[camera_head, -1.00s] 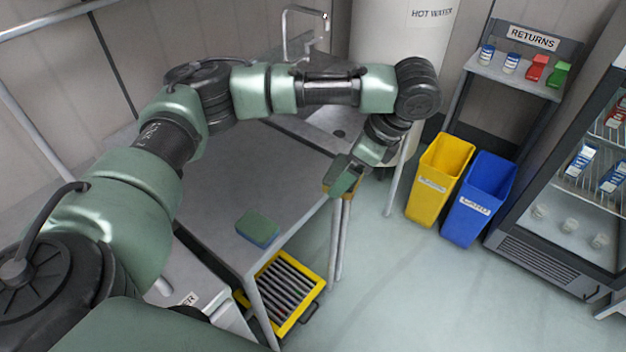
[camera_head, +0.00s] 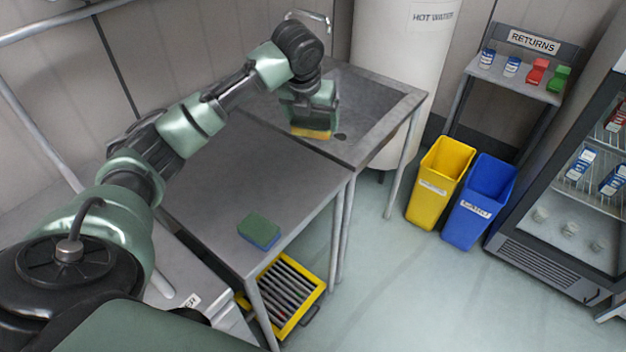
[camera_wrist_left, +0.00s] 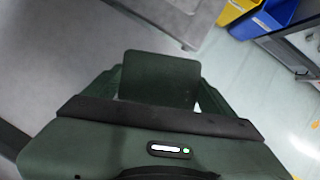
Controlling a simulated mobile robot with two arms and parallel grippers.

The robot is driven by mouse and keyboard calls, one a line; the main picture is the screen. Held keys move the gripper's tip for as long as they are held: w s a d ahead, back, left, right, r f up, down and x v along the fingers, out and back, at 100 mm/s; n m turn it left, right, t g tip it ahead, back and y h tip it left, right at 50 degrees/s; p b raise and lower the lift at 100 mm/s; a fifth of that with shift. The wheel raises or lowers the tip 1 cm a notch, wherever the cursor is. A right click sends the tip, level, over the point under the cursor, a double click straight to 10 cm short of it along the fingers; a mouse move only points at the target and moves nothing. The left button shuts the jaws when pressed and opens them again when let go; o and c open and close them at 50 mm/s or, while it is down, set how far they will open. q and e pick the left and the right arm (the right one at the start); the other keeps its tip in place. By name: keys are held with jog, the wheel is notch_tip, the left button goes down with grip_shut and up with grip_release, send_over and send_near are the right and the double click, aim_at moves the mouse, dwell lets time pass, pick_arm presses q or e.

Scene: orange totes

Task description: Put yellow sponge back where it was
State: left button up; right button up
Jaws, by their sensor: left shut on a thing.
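My left gripper (camera_head: 309,116) is shut on the yellow sponge (camera_head: 311,134), which has a dark green top. In the head view the sponge's yellow lower part shows below the fingers, over the near-left part of the metal sink table (camera_head: 375,100). I cannot tell whether the sponge touches the surface. In the left wrist view the sponge's green face (camera_wrist_left: 160,78) shows between the fingers. A blue sponge with a green top (camera_head: 259,231) lies on the nearer metal table (camera_head: 215,205), by its front right edge. My right gripper is not in view.
A tap (camera_head: 308,15) stands at the back of the sink table, and a drain hole shows right of the sponge. A hot water tank (camera_head: 400,70) is behind. Yellow (camera_head: 440,180) and blue (camera_head: 480,200) bins stand on the right. A yellow crate (camera_head: 318,285) sits below the nearer table.

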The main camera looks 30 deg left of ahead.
aim_at(314, 181)
pick_arm(q)
notch_tip(314, 181, down, 19)
jog(key=p, duration=0.2)
jog(key=shift+f+p, duration=0.1)
jog(key=shift+p, duration=0.3)
jog(key=o, duration=1)
jog(key=shift+o, duration=0.2)
jog(key=shift+s+r, duration=0.15)
jog(key=shift+r, duration=0.35)
jog(key=b+v, duration=0.1)
jog(key=v, duration=1)
jog(key=shift+d, duration=0.15)
